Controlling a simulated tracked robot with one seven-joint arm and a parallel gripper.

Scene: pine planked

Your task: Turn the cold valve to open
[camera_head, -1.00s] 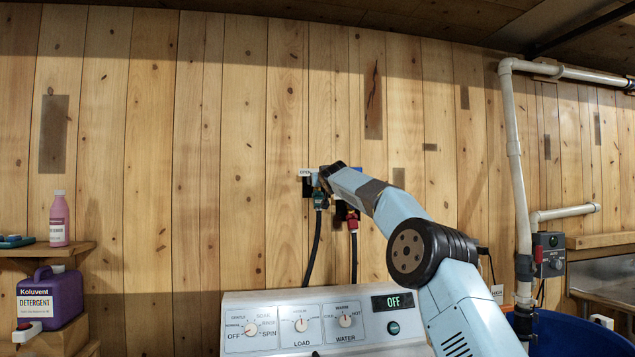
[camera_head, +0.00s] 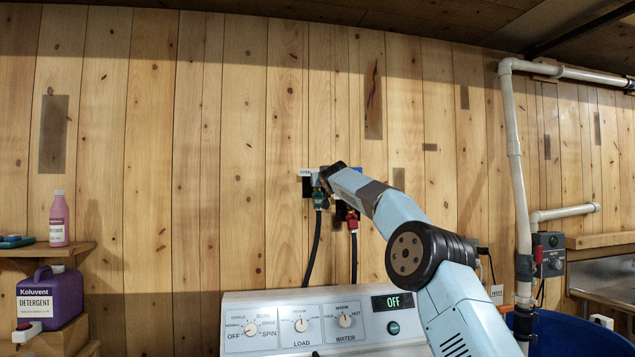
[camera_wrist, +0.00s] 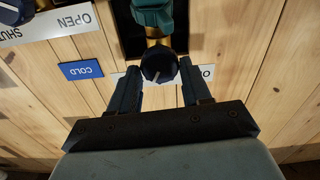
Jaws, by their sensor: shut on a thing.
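The cold valve's dark round knob (camera_wrist: 158,66) shows in the wrist view, with a pale pointer line on its face. It sits on a brass fitting by a teal hose coupling (camera_wrist: 153,14). My gripper (camera_wrist: 159,72) has one finger on each side of the knob and is shut on it. A blue COLD label (camera_wrist: 81,70) and a white OPEN/SHUT plate (camera_wrist: 48,24) appear upside down beside it. In the head view, my gripper (camera_head: 321,178) is at the wall, hiding the knob. The teal coupling (camera_head: 318,198) shows below it.
A red hose coupling (camera_head: 352,221) hangs just right of the teal one, close to my arm. Dark hoses run down behind the washer panel (camera_head: 300,325). A detergent jug (camera_head: 50,298) and a pink bottle (camera_head: 59,220) stand far left. White pipes (camera_head: 516,150) are on the right.

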